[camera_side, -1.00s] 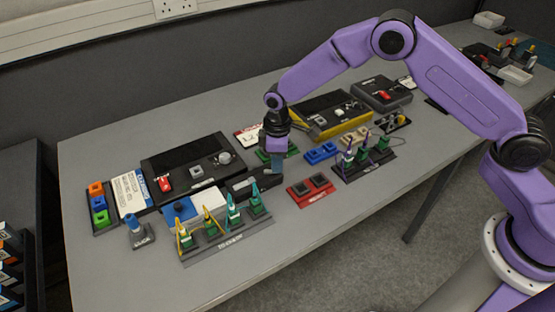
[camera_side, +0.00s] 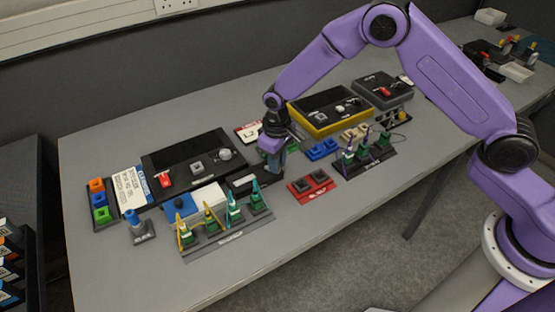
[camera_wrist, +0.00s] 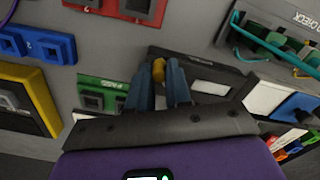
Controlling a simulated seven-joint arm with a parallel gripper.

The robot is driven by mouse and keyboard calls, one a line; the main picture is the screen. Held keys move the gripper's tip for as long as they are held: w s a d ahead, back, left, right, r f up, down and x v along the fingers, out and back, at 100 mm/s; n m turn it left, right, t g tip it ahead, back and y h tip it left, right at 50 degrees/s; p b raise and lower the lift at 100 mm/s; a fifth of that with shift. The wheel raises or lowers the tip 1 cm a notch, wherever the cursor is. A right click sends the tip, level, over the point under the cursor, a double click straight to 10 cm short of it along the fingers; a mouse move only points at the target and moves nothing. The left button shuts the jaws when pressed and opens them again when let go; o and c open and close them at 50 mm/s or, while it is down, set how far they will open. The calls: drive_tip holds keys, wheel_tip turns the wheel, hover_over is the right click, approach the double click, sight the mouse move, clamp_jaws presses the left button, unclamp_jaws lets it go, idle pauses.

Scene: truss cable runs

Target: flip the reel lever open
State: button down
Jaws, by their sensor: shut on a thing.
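The reel is a low dark unit with a pale window strip; it shows in the wrist view (camera_wrist: 205,72) and in the side view (camera_side: 243,183) behind the front cable rack. A small yellow lever (camera_wrist: 158,68) stands at its end in the wrist view. My gripper (camera_wrist: 160,82) has its two blue fingers on either side of the lever, shut on it. In the side view my gripper (camera_side: 275,168) is tilted, low over the right end of the reel, and hides the lever. The lever's angle is hard to tell.
The cable rack (camera_side: 229,240) with several plugs stands in front of the reel. A green PASS block (camera_wrist: 101,95) sits close beside my fingers. Bare table lies along the front edge.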

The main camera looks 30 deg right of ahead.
idle(0.4)
drive_tip(key=c, duration=1.1)
unclamp_jaws()
drive_tip(key=shift+o, duration=0.2)
wheel_tip(320, 180, up, 18)
drive_tip(key=shift+f, duration=0.25)
drive_tip(key=shift+s, duration=0.15)
drive_tip(key=s+d+n, duration=0.2)
drive_tip(key=s+d, duration=0.3)
drive_tip(key=s, duration=0.6)
drive_tip(key=s+d+r+n, duration=0.1)
drive_tip(key=s+d+n, duration=0.2)
drive_tip(key=s+d, duration=0.3)
drive_tip(key=s+d+r+n, duration=0.1)
drive_tip(key=s+d, duration=0.5)
drive_tip(key=s, duration=1)
drive_tip(key=shift+s+n, duration=0.25)
drive_tip(key=shift+n, duration=0.55)
